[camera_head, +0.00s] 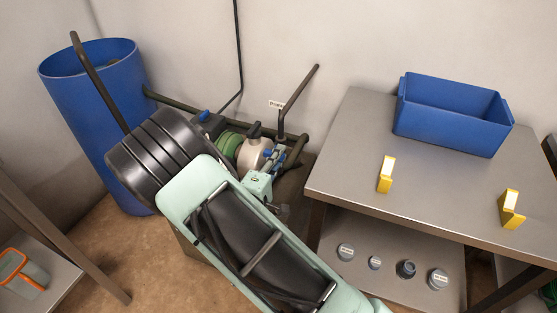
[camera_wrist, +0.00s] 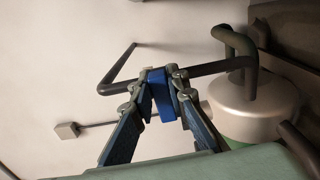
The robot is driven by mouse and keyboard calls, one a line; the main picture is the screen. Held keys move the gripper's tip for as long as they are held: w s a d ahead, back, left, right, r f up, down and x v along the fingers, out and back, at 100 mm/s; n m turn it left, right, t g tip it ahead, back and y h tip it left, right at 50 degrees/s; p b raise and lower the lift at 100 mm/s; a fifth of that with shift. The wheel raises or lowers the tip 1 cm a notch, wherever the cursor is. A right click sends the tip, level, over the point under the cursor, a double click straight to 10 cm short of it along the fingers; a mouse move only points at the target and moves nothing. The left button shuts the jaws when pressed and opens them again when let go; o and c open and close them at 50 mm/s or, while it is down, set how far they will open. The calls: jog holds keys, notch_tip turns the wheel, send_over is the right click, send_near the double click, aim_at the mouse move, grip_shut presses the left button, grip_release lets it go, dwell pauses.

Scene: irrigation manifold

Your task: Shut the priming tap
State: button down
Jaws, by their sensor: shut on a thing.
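A blue tap handle (camera_wrist: 162,96) stands between my fingertips in the wrist view, beside a dark pipe. My gripper (camera_wrist: 163,78) is shut on it, with a fingertip against each side. In the head view my gripper (camera_head: 270,157) is at the pump's right side, by the pipes, and its fingers largely hide this handle. I cannot tell from these views how far the handle is turned.
The cream and green pump body (camera_head: 252,153) sits close beside my gripper; its pale housing (camera_wrist: 245,105) also shows in the wrist view. A blue barrel (camera_head: 75,100) stands left. A grey table (camera_head: 345,125) with a blue bin (camera_head: 450,132) and yellow pieces (camera_head: 385,174) stands right.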

jog(key=shift+f+m+b, duration=0.15)
jog(key=shift+m+b, duration=0.25)
jog(key=shift+m, duration=0.2)
jog(key=c, duration=1.8)
grip_release()
jog(key=shift+c, duration=0.2)
jog(key=shift+s, duration=0.1)
jog(key=v, duration=1.2)
